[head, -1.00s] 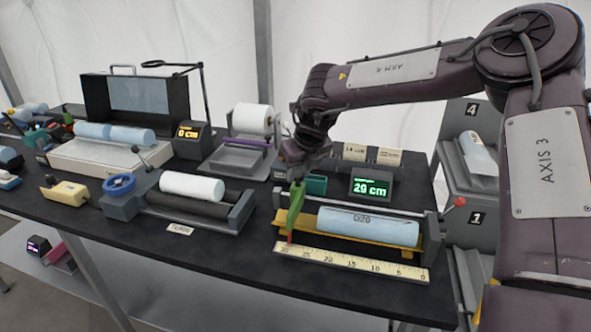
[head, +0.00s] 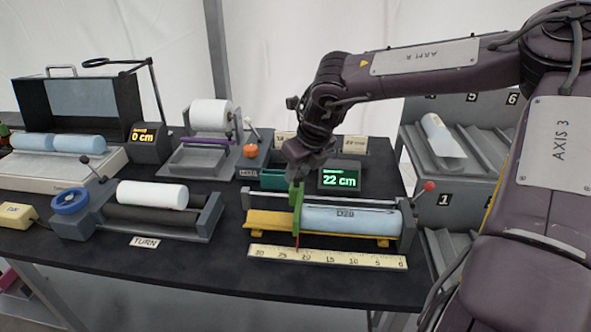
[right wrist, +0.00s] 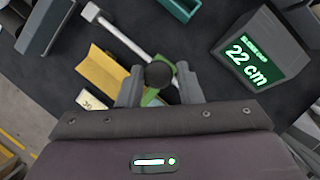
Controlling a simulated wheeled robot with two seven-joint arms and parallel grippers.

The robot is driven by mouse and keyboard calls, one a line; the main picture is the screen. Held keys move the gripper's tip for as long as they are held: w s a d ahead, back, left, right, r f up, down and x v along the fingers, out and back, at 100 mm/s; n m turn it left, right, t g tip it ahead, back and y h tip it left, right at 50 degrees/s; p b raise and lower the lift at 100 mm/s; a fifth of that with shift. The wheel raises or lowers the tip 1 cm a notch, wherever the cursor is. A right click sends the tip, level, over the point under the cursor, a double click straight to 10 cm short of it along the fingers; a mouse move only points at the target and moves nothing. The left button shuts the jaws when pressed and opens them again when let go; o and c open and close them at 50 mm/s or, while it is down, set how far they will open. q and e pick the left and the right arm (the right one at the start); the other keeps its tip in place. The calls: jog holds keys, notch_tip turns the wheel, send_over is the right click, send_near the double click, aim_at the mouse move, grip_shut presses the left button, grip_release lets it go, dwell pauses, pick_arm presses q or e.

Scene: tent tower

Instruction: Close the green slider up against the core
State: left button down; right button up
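The green slider (head: 296,208) stands upright across the yellow trough (head: 268,220); its red pointer tip is over the ruler, a little past 20. The light blue core (head: 355,219) lies in the trough to the right of the slider. Its left end is very close to the slider; I cannot tell whether they touch. My right gripper (head: 297,178) is on top of the slider. In the right wrist view, the gripper's fingers (right wrist: 159,82) are on both sides of the slider's dark round knob (right wrist: 159,74). My left gripper is not in view.
A display (head: 340,179) behind the trough reads 22 cm. The ruler (head: 328,257) lies along the trough's front. A red-knobbed lever (head: 429,187) stands at its right end. A roller stand with a white roll (head: 152,194) is to the left. The table front is clear.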

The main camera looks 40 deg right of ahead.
jog(key=o, duration=0.3)
jog(key=shift+s+d, duration=0.1)
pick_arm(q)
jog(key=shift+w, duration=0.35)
pick_arm(e)
jog(key=shift+o, duration=0.2)
pick_arm(q)
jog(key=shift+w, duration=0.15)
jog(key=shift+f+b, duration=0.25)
jog(key=shift+b, duration=0.05)
pick_arm(e)
jog(key=v, duration=0.7)
jog(key=shift+r, duration=0.4)
jog(key=shift+s, duration=0.15)
